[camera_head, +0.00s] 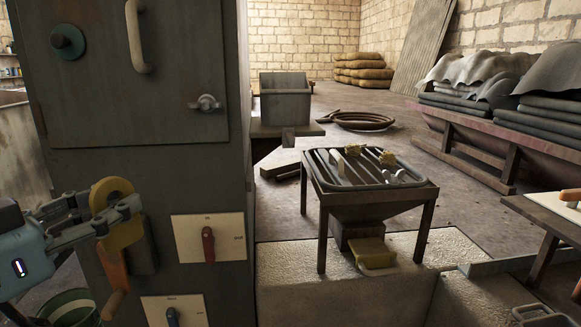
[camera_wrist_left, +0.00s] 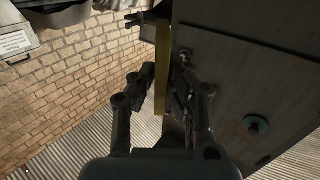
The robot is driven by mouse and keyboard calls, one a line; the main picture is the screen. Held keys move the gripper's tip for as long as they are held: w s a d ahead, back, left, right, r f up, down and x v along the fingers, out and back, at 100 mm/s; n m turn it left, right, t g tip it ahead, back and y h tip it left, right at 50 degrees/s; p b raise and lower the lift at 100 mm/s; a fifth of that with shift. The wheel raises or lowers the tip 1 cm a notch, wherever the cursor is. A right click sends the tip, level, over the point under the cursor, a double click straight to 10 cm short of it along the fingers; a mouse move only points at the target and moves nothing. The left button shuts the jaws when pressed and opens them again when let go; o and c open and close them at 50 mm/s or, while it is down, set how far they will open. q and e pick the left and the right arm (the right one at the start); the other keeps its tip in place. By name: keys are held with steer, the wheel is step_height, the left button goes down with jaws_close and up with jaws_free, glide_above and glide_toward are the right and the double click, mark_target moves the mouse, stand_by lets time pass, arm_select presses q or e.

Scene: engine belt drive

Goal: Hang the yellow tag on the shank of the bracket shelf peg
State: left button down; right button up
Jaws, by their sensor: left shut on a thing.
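My left gripper (camera_head: 98,217) is at the left edge of the head view, in front of the grey cabinet's side. It is shut on the yellow tag (camera_head: 125,232), whose rounded upper part stands above the fingers. In the left wrist view the tag (camera_wrist_left: 160,75) shows nearly edge-on as a tall yellow strip between the fingers (camera_wrist_left: 158,85), close to the cabinet wall. A dark bracket-like part (camera_head: 143,252) is just right of the tag, and an orange handle (camera_head: 115,268) hangs below it. I cannot make out the bracket shelf peg for certain. My right gripper is not in view.
The tall grey cabinet (camera_head: 120,90) fills the left, with switch plates (camera_head: 230,240) on its lower front. A metal grate table (camera_head: 370,190) stands to the right. A green bucket (camera_head: 72,308) sits low at left. The floor in the middle back is partly clear.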

arm_select(q)
steer(key=shift+w+a+r, duration=0.1)
steer(key=shift+a+r, duration=0.05)
steer(key=shift+r, duration=0.2)
